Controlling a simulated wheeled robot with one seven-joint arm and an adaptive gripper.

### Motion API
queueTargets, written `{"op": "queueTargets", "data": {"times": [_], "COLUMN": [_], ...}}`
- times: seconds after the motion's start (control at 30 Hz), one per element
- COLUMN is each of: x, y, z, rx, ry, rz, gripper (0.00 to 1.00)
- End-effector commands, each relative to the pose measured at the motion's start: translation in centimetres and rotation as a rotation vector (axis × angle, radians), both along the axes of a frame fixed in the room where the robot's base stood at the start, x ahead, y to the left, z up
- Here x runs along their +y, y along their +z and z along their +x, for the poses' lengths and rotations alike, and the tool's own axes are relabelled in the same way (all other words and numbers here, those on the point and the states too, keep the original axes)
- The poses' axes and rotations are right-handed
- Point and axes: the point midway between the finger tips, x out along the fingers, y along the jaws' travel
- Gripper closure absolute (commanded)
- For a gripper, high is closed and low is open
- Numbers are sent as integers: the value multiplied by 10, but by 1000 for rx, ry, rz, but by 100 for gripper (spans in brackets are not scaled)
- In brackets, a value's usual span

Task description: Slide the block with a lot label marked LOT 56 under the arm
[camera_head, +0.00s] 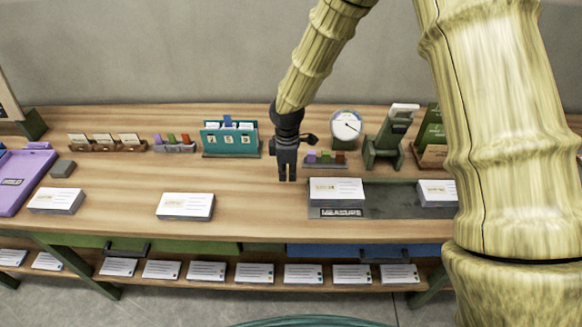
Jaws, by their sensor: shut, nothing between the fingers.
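My gripper (287,179) is shut and empty, pointing down over the middle of the table, just left of and behind the dark mat marked MEASURE (388,204). Several white label-topped blocks lie flat. One block (56,201) is at the far left and another (185,206) is left of centre near the front edge. A third block (337,191) lies on the mat's left part, and a fourth block (436,193) on its right part is partly hidden by my arm. Their lot labels are too small to read. A green stand with a raised upper part (388,138) stands behind the mat; I cannot tell whether it is the arm named.
At the back stand a white dial gauge (346,125), a teal card holder (229,138), small coloured racks (174,144) and a card rack (106,142). A purple case (20,180) is at the left edge. Table space between the left blocks is clear.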

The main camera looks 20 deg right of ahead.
Motion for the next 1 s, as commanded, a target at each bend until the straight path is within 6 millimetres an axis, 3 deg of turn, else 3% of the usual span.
{"op": "queueTargets", "data": {"times": [0.53, 0.8, 1.0], "x": [-3, -35, -41], "y": [-66, -63, -65], "z": [-2, -10, -12], "rx": [2, 1, 0], "ry": [-3, -6, -4], "rz": [-1, 0, 1], "gripper": [100, 100, 100]}}
